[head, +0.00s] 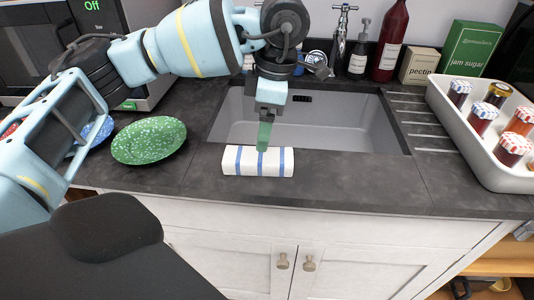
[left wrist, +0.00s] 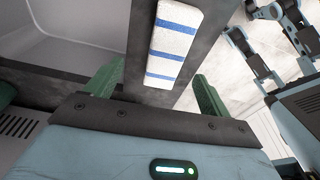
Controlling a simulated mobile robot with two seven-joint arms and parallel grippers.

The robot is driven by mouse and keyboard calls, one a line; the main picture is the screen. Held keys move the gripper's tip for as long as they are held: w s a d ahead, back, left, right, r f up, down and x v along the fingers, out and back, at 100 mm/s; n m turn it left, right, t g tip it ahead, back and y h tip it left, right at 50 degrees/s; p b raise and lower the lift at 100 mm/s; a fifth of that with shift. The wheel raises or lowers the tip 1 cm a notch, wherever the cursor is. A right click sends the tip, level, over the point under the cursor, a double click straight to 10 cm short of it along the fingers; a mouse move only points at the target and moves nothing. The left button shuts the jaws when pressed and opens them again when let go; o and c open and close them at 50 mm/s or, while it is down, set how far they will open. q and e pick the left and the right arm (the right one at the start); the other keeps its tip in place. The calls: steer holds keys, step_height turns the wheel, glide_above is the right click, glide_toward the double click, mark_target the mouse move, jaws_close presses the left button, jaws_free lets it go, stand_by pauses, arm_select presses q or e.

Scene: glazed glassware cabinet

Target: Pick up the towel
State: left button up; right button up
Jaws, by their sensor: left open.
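A white towel with blue stripes (head: 240,162) lies rolled or folded on the dark counter, along the front edge of the sink. My left gripper (head: 264,145) hangs over the towel, pointing down, with its green fingers close above or just behind it. In the left wrist view the towel (left wrist: 176,45) lies ahead, between the lines of the two open green fingers (left wrist: 155,88), and nothing is held. I cannot tell whether a finger touches the towel. My right gripper is not in the head view.
The grey sink (head: 330,122) lies behind the towel, with a tap (head: 342,25) at its back. A green speckled plate (head: 148,140) is to the left. A white tray of jars (head: 498,165) stands at the right. The counter right of the towel is clear.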

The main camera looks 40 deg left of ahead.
mark_target(258, 154)
arm_select(q)
steer(key=shift+s+a+f, duration=0.1)
steer(key=shift+s+f, duration=0.1)
steer(key=shift+f, duration=0.3)
steer(key=shift+s+a+f, duration=0.1)
steer(key=shift+s+f, duration=0.05)
steer(key=shift+f, duration=0.65)
steer(key=shift+s+f, duration=0.2)
steer(key=shift+f, duration=0.3)
steer(key=shift+s+f, duration=0.2)
steer(key=shift+f, duration=0.85)
steer(key=shift+s+f, duration=0.15)
steer(key=shift+f, duration=0.85)
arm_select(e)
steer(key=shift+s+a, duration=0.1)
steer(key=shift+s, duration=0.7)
arm_select(q)
steer(key=c, duration=1.1)
